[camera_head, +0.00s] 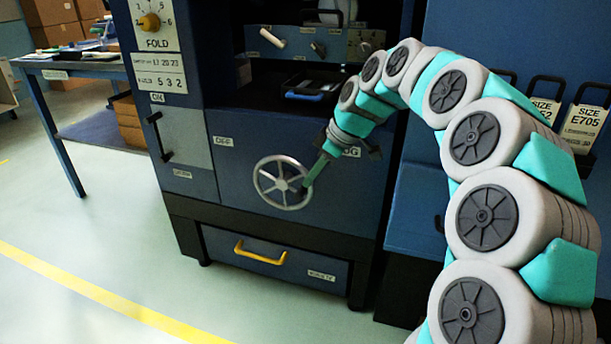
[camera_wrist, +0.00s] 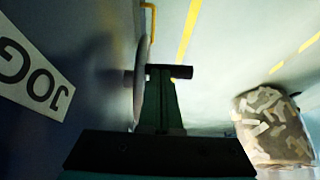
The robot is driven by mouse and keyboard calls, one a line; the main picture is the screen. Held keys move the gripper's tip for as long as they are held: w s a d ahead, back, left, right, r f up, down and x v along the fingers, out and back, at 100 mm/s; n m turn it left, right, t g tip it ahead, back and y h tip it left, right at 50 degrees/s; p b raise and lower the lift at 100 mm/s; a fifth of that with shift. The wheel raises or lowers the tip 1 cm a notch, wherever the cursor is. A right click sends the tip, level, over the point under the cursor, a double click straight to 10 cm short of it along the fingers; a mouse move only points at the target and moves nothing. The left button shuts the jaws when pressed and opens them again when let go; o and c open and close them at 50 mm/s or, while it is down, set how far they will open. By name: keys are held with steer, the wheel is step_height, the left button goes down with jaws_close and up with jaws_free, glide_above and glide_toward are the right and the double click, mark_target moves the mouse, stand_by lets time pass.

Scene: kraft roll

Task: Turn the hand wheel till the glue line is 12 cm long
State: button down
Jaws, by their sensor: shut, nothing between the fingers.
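The hand wheel (camera_head: 264,183) is a pale grey spoked wheel on the blue front of the machine. In the wrist view the wheel (camera_wrist: 140,75) shows edge-on, with a dark handle (camera_wrist: 182,72) sticking out from it. My gripper (camera_head: 308,180) is at the wheel's right side, its green fingers reaching to the rim near the handle. In the wrist view my gripper (camera_wrist: 160,90) is shut, with its tips at the handle. Whether they touch it, I cannot tell. The glue line does not show clearly in either view.
A FOLD dial (camera_head: 149,22) and counter plates sit at the machine's upper left. A drawer with a yellow handle (camera_head: 259,252) is below the wheel. A JOG label (camera_wrist: 35,78) is beside it. A blue table (camera_head: 75,62) stands at the left; the floor in front is clear.

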step_height(320, 180, down, 8)
steer(key=d+y+b, duration=0.1)
steer(key=b, duration=0.4)
steer(key=shift+s+d+t+y, duration=0.2)
steer(key=shift+s+t+y, duration=0.05)
steer(key=shift+t+y, duration=0.05)
steer(key=shift+r, duration=0.15)
stand_by(1.3)
steer(key=p+v, duration=0.1)
steer(key=v, duration=0.7)
steer(key=s+a+r+m+g+h+p, duration=0.1)
steer(key=s+a+r+m+h+p, duration=0.2)
steer(key=s, duration=0.8)
steer(key=s+d+f+m+g+h+p, duration=0.1)
steer(key=s+d+m+p, duration=0.2)
steer(key=s, duration=0.6)
steer(key=s+d+f+m+g+h+p, duration=0.1)
steer(key=s+d+f+m+p, duration=0.1)
steer(key=s, duration=0.8)
steer(key=s+d+f+m+g+h+p, duration=0.1)
steer(key=s+d+m+h+p, duration=0.1)
steer(key=s+m, duration=0.4)
steer(key=s+d+p, duration=0.1)
steer(key=s+d, duration=0.1)
steer(key=s, duration=0.1)
steer(key=shift+s+f+p, duration=0.25)
steer(key=shift+f+p, duration=0.05)
steer(key=shift+p, duration=0.05)
